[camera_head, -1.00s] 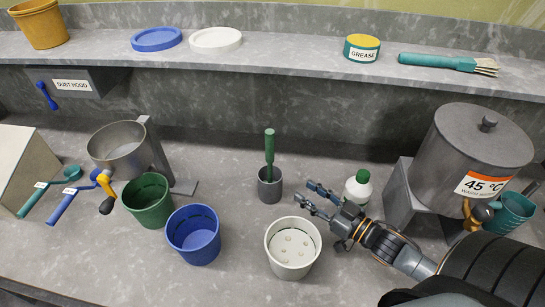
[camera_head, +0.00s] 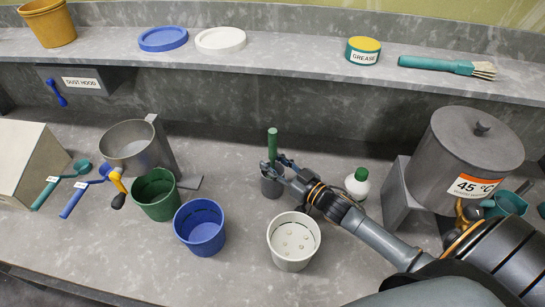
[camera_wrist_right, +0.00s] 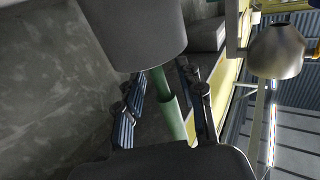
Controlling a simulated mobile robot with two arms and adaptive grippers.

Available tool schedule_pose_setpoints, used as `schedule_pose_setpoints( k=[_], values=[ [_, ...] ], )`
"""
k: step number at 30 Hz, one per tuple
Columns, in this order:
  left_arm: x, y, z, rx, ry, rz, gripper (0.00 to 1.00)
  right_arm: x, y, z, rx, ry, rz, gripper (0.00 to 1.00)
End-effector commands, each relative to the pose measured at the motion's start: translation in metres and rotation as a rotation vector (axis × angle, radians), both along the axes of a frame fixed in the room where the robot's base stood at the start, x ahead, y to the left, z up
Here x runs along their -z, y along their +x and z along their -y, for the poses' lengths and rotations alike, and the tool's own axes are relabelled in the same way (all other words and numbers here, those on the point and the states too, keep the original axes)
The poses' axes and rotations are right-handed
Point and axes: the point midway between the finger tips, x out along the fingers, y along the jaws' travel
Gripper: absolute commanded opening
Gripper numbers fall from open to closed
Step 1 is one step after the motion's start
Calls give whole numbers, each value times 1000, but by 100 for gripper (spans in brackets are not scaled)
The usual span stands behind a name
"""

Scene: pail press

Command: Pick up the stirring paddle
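The stirring paddle (camera_head: 272,143) stands upright in a small grey cup (camera_head: 271,187), its green handle sticking up; its lower end is hidden in the cup. My right gripper (camera_head: 272,167) has reached in from the right to the handle just above the cup. In the right wrist view, the green handle (camera_wrist_right: 171,110) passes between the fingers of my right gripper (camera_wrist_right: 166,108), with a gap on each side. The gripper is open. The grey cup (camera_wrist_right: 135,32) fills the top of that view. My left gripper is out of view.
A white pail (camera_head: 292,243) stands in front of my right forearm, with blue (camera_head: 200,228) and green pails (camera_head: 155,195) to the left. A white bottle with a green cap (camera_head: 357,184) stands close behind the forearm. A large grey tank (camera_head: 462,150) is at right.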

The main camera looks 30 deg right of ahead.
Motion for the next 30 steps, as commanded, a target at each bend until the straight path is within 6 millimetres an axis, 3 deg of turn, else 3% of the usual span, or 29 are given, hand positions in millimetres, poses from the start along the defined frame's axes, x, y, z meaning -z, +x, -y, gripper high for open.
schedule_pose_setpoints(
  k=[9, 15, 30],
  values=[
    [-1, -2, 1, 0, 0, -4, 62, 1, 7, -3, -1, 0, -1, 38],
    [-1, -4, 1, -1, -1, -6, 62, 1, 7, -3, -1, 0, 0, 0],
    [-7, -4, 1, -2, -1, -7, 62, -6, 7, -2, -1, -1, 0, 0]
  ],
)
